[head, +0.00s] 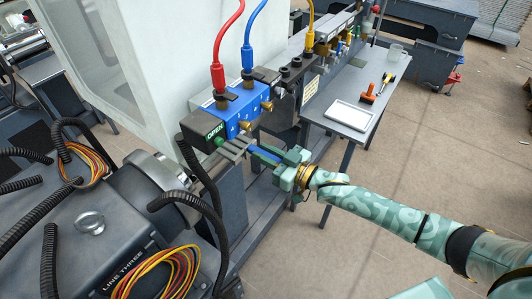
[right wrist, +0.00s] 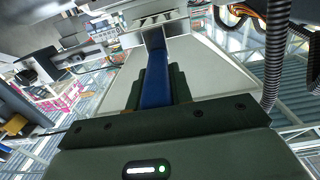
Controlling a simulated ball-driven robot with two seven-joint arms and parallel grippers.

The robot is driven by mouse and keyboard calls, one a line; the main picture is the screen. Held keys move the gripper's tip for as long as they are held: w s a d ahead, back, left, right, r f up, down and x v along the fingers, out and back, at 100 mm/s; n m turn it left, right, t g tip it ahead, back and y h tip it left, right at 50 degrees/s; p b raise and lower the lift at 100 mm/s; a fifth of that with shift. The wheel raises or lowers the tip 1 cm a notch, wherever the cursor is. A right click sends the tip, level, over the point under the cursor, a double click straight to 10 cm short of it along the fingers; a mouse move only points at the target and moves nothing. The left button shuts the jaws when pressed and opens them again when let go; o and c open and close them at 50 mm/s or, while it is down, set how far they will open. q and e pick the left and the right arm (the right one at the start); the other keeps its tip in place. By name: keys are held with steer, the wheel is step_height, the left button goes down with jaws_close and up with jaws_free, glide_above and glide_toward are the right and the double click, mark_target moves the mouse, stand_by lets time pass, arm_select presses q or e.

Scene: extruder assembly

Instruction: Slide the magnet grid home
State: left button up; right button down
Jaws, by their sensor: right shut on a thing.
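The magnet grid (head: 235,149) is a grey metal part with a blue handle (head: 264,156). It is at the front of the dark block with the green OPEN label (head: 203,136), beside the blue valve block; I cannot tell how far in it sits. My right gripper (head: 283,164) is shut on the blue handle. In the right wrist view the handle (right wrist: 156,75) lies between the two green fingers and runs straight ahead to the grey grid end (right wrist: 154,27). The fingers hide part of the handle. My left gripper is not in view.
A black corrugated hose (head: 213,180) hangs close left of the grid. A side table (head: 343,118) with a white tray and tools stands behind to the right. Open floor lies right of my arm.

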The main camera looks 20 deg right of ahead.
mark_target(249, 145)
steer(key=shift+w, duration=0.1)
steer(key=shift+b+x, duration=0.85)
steer(key=shift+x, duration=1.85)
steer(key=shift+b+x, duration=1.1)
steer(key=shift+x, duration=1.6)
steer(key=c, duration=1.2)
jaws_free()
steer(key=shift+o, duration=0.2)
steer(key=shift+s+d, duration=0.25)
steer(key=shift+s, duration=0.15)
steer(key=p+v, duration=0.3)
steer(key=v, duration=1.2)
steer(key=shift+s+d, duration=0.15)
steer(key=shift+s, duration=0.05)
